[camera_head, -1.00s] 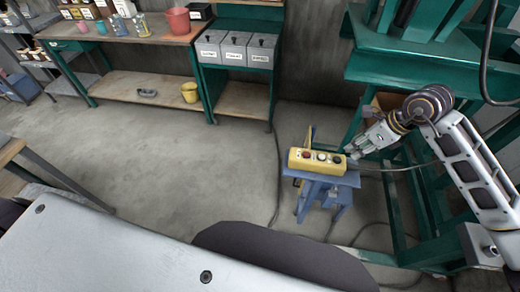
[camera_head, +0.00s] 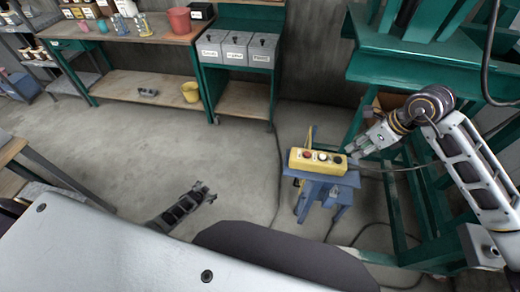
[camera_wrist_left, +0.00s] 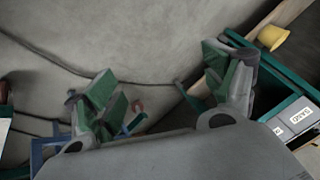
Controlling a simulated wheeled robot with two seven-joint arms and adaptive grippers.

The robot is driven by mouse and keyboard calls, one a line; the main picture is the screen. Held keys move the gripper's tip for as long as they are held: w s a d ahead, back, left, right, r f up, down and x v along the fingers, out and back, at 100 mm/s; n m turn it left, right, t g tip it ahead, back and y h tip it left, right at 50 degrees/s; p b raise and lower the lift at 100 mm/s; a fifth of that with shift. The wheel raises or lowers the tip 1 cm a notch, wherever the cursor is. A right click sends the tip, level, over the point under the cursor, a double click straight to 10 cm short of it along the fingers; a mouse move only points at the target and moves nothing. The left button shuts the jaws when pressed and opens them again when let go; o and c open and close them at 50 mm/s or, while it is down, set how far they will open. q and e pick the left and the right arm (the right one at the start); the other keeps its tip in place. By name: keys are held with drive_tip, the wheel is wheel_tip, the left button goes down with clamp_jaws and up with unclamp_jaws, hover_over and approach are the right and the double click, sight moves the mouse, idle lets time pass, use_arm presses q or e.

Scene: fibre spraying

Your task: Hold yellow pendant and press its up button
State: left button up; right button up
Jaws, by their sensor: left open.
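The yellow pendant (camera_head: 317,162) lies on a small blue stand (camera_head: 328,178) right of centre in the head view. Its top face carries red, white and black buttons in a row. My right gripper (camera_head: 354,150) is at the pendant's right end, touching or very close to it; whether its fingers are closed around it is too small to tell. My left gripper (camera_head: 207,192) is left of the stand, well apart from the pendant. It is open and empty, its two green-padded fingers spread in the left wrist view (camera_wrist_left: 162,72).
A green workbench (camera_head: 130,38) and grey labelled bins (camera_head: 236,50) stand at the back left. A yellow bucket (camera_head: 190,92) is on the bench's lower shelf. A green machine frame (camera_head: 410,68) rises at the right. Cables run over the floor around the stand. The middle-left floor is clear.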

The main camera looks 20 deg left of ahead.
use_arm(q)
drive_tip(key=w+a+r+m+t, duration=0.1)
drive_tip(key=w+r+m+t, duration=0.15)
drive_tip(key=w+r, duration=0.65)
drive_tip(key=w+d+r+m+t+h, duration=0.2)
drive_tip(key=w+d+r, duration=0.15)
drive_tip(key=r, duration=0.35)
drive_tip(key=w+d+r+m+t+h, duration=0.1)
drive_tip(key=w+d+r+t+h, duration=0.1)
drive_tip(key=w+r, duration=0.4)
drive_tip(key=w+d+r+m+t+h, duration=0.1)
drive_tip(key=w+d+r+m+h, duration=0.2)
drive_tip(key=r, duration=0.4)
drive_tip(key=s+d+r+m+g+h, duration=0.4)
drive_tip(key=d+r+h, duration=0.5)
drive_tip(key=d, duration=0.6)
drive_tip(key=s+d+r+g+h, duration=0.1)
drive_tip(key=s+d+g+h, duration=0.1)
drive_tip(key=s, duration=0.4)
drive_tip(key=s+d+r+g+h, duration=0.1)
drive_tip(key=s+d+r+g, duration=0.1)
drive_tip(key=s+d+g, duration=0.2)
drive_tip(key=s+g, duration=0.2)
drive_tip(key=g, duration=0.1)
drive_tip(key=shift+s+r+h, duration=0.2)
drive_tip(key=shift+s+h, duration=0.15)
drive_tip(key=shift+h, duration=0.05)
drive_tip(key=shift+d, duration=0.1)
